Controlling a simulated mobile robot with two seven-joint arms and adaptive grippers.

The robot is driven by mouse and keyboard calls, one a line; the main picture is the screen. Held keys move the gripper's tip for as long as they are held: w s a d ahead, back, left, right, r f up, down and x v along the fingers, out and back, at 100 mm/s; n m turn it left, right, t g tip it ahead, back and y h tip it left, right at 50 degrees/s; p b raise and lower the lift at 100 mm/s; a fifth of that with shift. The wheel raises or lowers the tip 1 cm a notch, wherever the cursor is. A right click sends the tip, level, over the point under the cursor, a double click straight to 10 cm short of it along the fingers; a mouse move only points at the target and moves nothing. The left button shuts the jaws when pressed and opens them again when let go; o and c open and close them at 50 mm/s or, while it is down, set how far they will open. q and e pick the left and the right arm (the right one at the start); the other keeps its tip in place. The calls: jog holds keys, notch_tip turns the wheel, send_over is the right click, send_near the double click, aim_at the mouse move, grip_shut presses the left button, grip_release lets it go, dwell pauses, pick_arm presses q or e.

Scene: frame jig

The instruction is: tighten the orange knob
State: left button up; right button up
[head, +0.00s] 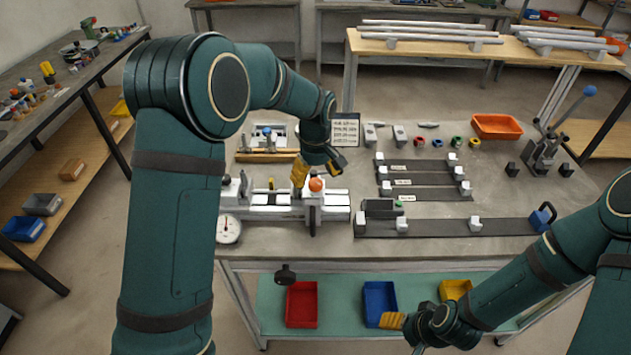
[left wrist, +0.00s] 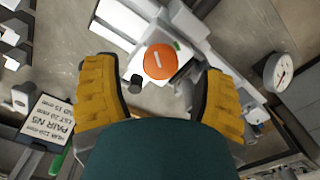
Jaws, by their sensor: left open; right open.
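The orange knob (head: 316,184) sits on top of the white and grey jig (head: 275,214) near the front of the bench. In the left wrist view the orange knob (left wrist: 160,62) shows from above with a white mark on its top. My left gripper (head: 315,172) is just above and beside the knob in the head view. In the left wrist view its yellow fingers (left wrist: 162,95) are spread apart, with the knob beyond them, between their lines and not touched. My right gripper (head: 405,327) is low at the bench's front, away from the knob, open and holding nothing visible.
A dial gauge (head: 229,229) stands at the jig's left end. Dark rails (head: 440,228) with white blocks lie to the right. A sign (head: 345,129) and an orange tray (head: 496,126) are further back. Red (head: 302,304) and blue (head: 380,301) bins sit on the lower shelf.

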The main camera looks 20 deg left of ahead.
aim_at(315, 182)
pick_arm(q)
notch_tip(315, 182, up, 10)
jog(key=shift+f, duration=0.2)
jog(key=shift+s, duration=0.1)
